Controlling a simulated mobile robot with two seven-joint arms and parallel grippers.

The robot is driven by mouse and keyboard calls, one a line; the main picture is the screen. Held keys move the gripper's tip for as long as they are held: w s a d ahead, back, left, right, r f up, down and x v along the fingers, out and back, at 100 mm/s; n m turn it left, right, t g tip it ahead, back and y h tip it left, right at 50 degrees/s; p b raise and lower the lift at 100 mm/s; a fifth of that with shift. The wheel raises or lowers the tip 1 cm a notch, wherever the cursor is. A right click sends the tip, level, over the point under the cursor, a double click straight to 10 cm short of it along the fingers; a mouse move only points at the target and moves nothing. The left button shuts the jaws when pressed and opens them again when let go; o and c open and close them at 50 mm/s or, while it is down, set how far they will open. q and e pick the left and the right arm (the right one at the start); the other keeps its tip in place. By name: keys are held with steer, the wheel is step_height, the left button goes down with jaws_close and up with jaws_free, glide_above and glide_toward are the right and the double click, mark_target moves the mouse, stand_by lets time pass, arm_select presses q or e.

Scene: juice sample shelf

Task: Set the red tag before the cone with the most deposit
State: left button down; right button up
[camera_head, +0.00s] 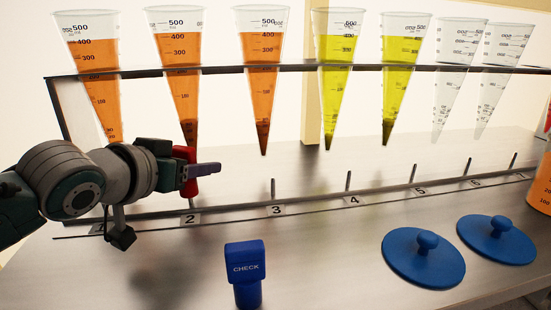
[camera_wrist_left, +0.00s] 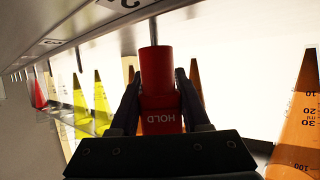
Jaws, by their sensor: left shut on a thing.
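My left gripper (camera_head: 203,170) is shut on the red tag (camera_head: 190,172), in front of cone 2 and above label 2 of the rail. In the left wrist view the red tag (camera_wrist_left: 158,75) reads HOLD and sits between the fingers. A row of cones hangs in a rack: orange cone 1 (camera_head: 95,60), orange cone 2 (camera_head: 182,65), orange cone 3 (camera_head: 263,70), yellow cone 4 (camera_head: 337,70), yellow cone 5 (camera_head: 398,70) and two clear ones. Dark deposit shows in the tips of cones 2 to 5. Cone 1's tip is partly hidden by my arm.
A numbered rail (camera_head: 310,199) with upright pegs (camera_head: 273,188) runs before the cones. A blue CHECK block (camera_head: 245,268) and two blue lids (camera_head: 423,262) (camera_head: 497,242) lie nearer. An orange container (camera_head: 540,185) stands at the right edge.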

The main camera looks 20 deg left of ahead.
arm_select(q)
steer(key=shift+f+b, duration=0.45)
steer(key=shift+f, duration=0.3)
steer(key=shift+c, duration=1.5)
jaws_free()
steer(key=shift+r, duration=0.1)
